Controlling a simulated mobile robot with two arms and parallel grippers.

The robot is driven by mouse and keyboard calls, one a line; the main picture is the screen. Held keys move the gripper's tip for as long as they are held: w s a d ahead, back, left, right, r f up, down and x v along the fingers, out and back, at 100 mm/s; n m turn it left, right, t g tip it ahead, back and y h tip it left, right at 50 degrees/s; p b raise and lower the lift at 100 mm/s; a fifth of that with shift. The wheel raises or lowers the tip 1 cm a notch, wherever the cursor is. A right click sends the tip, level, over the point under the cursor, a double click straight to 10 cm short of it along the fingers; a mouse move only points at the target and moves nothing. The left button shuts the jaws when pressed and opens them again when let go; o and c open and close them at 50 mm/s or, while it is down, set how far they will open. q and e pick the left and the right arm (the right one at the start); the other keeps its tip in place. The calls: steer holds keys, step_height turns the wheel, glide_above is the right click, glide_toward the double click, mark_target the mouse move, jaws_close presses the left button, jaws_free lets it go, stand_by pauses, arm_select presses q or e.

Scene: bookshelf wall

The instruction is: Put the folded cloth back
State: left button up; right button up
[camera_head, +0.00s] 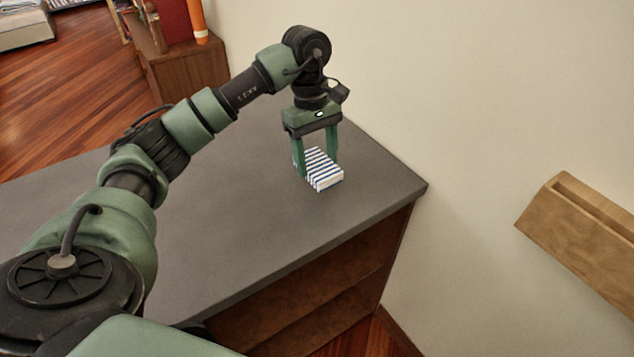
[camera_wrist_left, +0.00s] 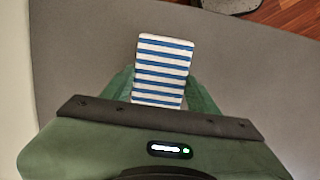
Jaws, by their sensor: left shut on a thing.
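The folded cloth (camera_head: 324,175) is a small block with blue and white stripes, at the grey top of the cabinet (camera_head: 240,215), near its back right corner. My left gripper (camera_head: 316,170) points down over the cloth and is shut on it, one finger on each side. In the left wrist view the striped cloth (camera_wrist_left: 162,70) sticks out between the fingers of the left gripper (camera_wrist_left: 160,95). I cannot tell whether the cloth touches the top or is just above it. My right gripper is not in view.
A wooden wall ledge (camera_head: 575,235) with a groove is at the right, past a gap. A small brown cabinet (camera_head: 185,75) with books and an orange item stands at the back left. The wall is right behind the gripper. The rest of the grey top is clear.

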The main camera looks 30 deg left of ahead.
mark_target(316, 161)
arm_select(q)
step_height(316, 161, down, 4)
steer(key=shift+r+p, duration=0.1)
steer(key=shift+p, duration=0.2)
step_height(316, 161, down, 4)
steer(key=shift+r+p, duration=0.25)
steer(key=shift+p, duration=0.2)
steer(key=shift+f, duration=0.2)
steer(key=shift+f, duration=0.1)
steer(key=o, duration=1.2)
